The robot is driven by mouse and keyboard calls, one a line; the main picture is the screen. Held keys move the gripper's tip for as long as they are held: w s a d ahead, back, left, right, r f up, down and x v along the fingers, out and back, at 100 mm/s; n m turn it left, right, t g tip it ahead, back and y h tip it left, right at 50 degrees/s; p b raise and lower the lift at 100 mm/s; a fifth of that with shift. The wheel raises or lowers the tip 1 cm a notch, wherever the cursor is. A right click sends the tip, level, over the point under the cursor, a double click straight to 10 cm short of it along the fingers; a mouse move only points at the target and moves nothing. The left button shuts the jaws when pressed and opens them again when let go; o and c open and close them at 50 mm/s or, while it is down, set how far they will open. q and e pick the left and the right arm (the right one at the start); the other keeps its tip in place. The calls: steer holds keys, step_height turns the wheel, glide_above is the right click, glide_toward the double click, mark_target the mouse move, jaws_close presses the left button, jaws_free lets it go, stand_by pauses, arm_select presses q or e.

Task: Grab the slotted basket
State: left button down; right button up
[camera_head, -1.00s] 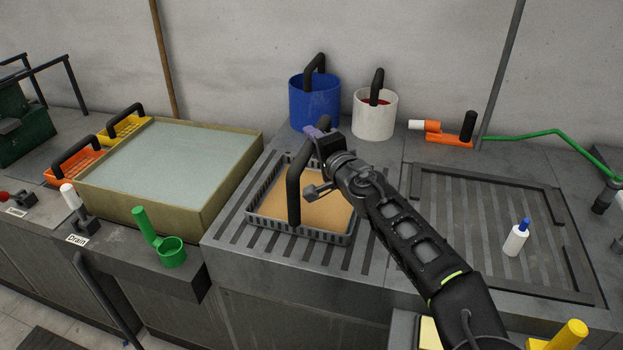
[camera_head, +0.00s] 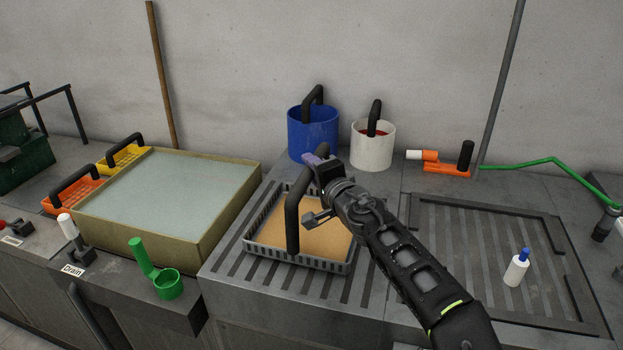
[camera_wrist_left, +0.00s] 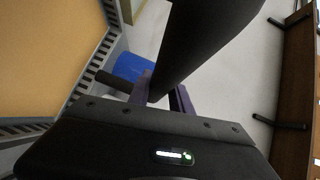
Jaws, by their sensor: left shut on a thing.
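The slotted basket (camera_head: 300,259) is grey with slotted walls, a flat tan layer inside and a tall black handle (camera_head: 293,220). It sits on the grooved grey counter left of centre in the head view. My left gripper (camera_head: 315,160) is shut on the upper part of that handle. In the left wrist view the purple fingers (camera_wrist_left: 161,95) are on either side of the black handle (camera_wrist_left: 205,35), and the basket's slotted wall (camera_wrist_left: 88,65) shows at left. My right gripper is not in view.
A blue bucket (camera_head: 313,135) and a white bucket (camera_head: 373,150) stand behind the basket. A water-filled tan tank (camera_head: 214,226) is at left, with a green ladle (camera_head: 166,283) in front. A white bottle (camera_head: 515,271) stands on the clear drain area at right.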

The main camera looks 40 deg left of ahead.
arm_select(q)
step_height(320, 180, up, 9)
steer(key=shift+r, duration=0.1)
stand_by(0.8)
